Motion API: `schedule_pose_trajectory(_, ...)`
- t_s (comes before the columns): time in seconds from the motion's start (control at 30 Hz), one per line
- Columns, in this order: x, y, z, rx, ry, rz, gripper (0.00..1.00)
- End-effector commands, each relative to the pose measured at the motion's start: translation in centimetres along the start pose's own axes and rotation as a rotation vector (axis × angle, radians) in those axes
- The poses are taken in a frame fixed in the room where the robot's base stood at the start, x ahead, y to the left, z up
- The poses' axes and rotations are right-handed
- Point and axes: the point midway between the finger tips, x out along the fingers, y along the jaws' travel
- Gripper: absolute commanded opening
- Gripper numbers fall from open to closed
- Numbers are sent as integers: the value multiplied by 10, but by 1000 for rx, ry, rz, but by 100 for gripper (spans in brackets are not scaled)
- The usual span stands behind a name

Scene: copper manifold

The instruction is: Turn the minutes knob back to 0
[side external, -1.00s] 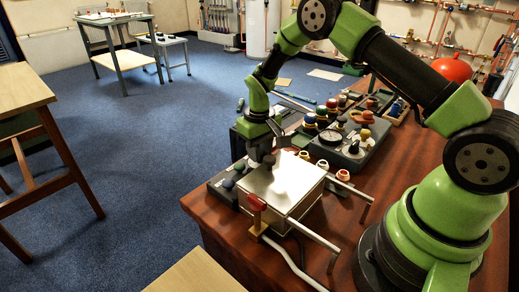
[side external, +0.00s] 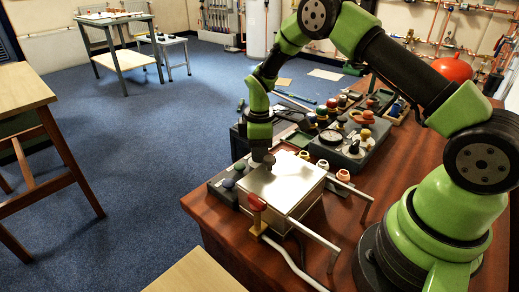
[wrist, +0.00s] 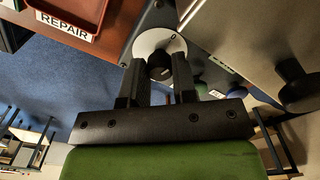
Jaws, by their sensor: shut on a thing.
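My gripper (wrist: 159,75) is shut on a black knob (wrist: 160,67) in the wrist view, one dark finger on each side of it. The knob stands in front of a round white dial (wrist: 158,42) with small dark marks. The marks are too small to read, so I cannot tell the knob's setting. In the side external view my gripper (side external: 262,152) points down at the far edge of a pale metal box (side external: 285,187). The gripped knob is mostly hidden there.
A second black knob (wrist: 299,90) sticks out at the right of the wrist view. A red-brown tray labelled REPAIR (wrist: 75,14) lies at upper left. The box has a red-handled valve (side external: 257,203) and pipes. A panel with several coloured knobs (side external: 355,146) stands behind.

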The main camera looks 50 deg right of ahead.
Motion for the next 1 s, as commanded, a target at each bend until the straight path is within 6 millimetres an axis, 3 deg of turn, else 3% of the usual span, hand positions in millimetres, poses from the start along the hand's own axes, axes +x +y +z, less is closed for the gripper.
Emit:
schedule_pose_trajectory(0.4,-1,-1,1,-205,-2,-4,2)
schedule_pose_trajectory(1.0,0,-1,1,-241,-2,-4,2)
